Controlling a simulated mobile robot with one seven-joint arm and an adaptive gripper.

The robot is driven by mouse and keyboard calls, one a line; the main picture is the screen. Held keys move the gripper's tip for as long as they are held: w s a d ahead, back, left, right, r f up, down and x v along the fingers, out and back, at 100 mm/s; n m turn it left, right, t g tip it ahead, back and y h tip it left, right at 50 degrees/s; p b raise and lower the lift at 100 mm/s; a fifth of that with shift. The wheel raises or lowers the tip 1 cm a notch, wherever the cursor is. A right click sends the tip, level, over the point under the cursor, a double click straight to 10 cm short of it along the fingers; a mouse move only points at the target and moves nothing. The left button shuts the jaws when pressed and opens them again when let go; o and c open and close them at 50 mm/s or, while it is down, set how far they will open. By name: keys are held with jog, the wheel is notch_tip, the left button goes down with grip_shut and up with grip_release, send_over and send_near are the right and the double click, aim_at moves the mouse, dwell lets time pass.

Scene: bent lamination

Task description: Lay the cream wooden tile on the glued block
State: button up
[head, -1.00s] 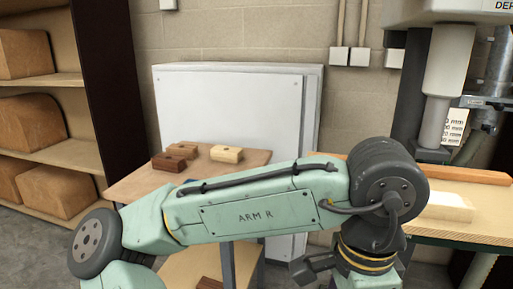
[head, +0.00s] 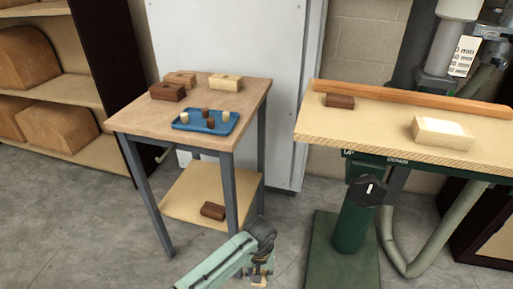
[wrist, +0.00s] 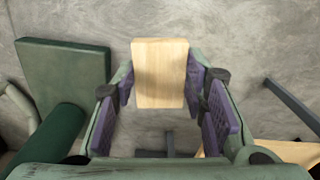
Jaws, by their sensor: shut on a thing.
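The cream wooden tile (wrist: 160,72) is pinched between the purple pads of my gripper (wrist: 162,95) in the wrist view, with grey floor behind it. In the head view my gripper (head: 259,274) is low at the bottom edge, below table height and between the small table and the drill-press stand. The tile is barely visible there. A cream block with a whitish, shiny top, which looks like the glued block (head: 441,132), lies on the drill-press table (head: 375,127) at the right. My gripper is well below and left of it.
An orange fence (head: 410,99) runs along the back of the drill-press table, with a dark brown block (head: 340,101) before it. The small table (head: 135,118) holds several blocks and a blue tray (head: 190,125) with small pieces. A green column (head: 352,220) stands right of my gripper.

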jog(key=shift+n, duration=0.6)
jog(key=f, duration=0.1)
jog(key=w+f, duration=0.1)
jog(key=f, duration=0.1)
jog(key=shift+w+a+f, duration=0.2)
jog(key=shift+a+f, duration=0.2)
jog(key=shift+w+d+r, duration=0.1)
jog(key=shift+w+d, duration=0.2)
jog(key=shift+w, duration=0.2)
jog(key=w+d+r, duration=0.6)
jog(key=w, duration=0.1)
jog(key=s+a+f, duration=0.4)
jog(key=s, duration=0.1)
jog(key=s+a+f, duration=0.2)
jog(key=shift+s+a, duration=0.2)
jog(key=shift+s+a+f, duration=0.2)
jog(key=shift+a, duration=0.1)
